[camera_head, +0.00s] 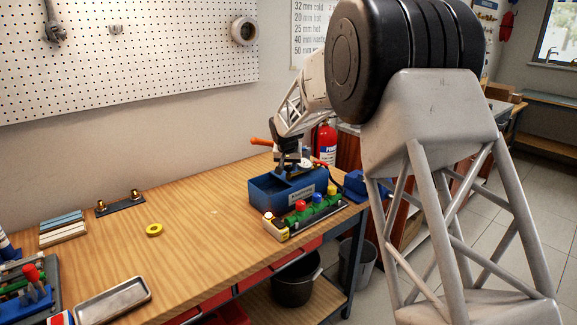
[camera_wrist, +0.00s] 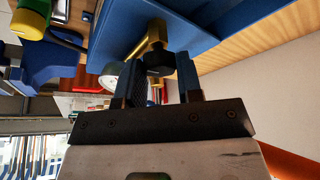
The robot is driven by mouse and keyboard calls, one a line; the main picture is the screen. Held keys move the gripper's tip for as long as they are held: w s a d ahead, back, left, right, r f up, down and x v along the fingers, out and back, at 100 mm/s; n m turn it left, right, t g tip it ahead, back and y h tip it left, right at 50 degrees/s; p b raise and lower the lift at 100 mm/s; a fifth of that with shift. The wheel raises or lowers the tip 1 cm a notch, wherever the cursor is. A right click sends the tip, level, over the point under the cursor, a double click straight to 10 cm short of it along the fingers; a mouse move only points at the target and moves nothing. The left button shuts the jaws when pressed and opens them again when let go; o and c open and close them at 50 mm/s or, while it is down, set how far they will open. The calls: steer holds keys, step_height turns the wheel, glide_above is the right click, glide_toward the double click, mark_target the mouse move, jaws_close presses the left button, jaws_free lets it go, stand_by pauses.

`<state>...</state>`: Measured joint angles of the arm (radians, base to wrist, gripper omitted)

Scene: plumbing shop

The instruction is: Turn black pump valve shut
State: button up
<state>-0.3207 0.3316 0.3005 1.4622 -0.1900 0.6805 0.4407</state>
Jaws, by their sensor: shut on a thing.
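The black pump valve knob (camera_wrist: 158,63) sits on a brass stem (camera_wrist: 149,38) at the blue pump box, in the wrist view. My gripper (camera_wrist: 160,72) has one finger on each side of the knob and is shut on it. In the head view my gripper (camera_head: 289,163) is over the blue pump box (camera_head: 261,193) near the table's far right end, and it hides the knob there. The knob's turn angle cannot be told from these views.
A manifold with coloured knobs (camera_head: 300,206) stands right in front of the box. A round gauge (camera_wrist: 110,78) is close beside my fingers. A yellow ring (camera_head: 154,230) and a metal tray (camera_head: 112,299) lie further left. The wooden table's middle (camera_head: 205,225) is mostly clear.

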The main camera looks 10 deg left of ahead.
steer(key=o, duration=0.6)
steer(key=shift+r, duration=0.1)
steer(key=shift+v, duration=3.85)
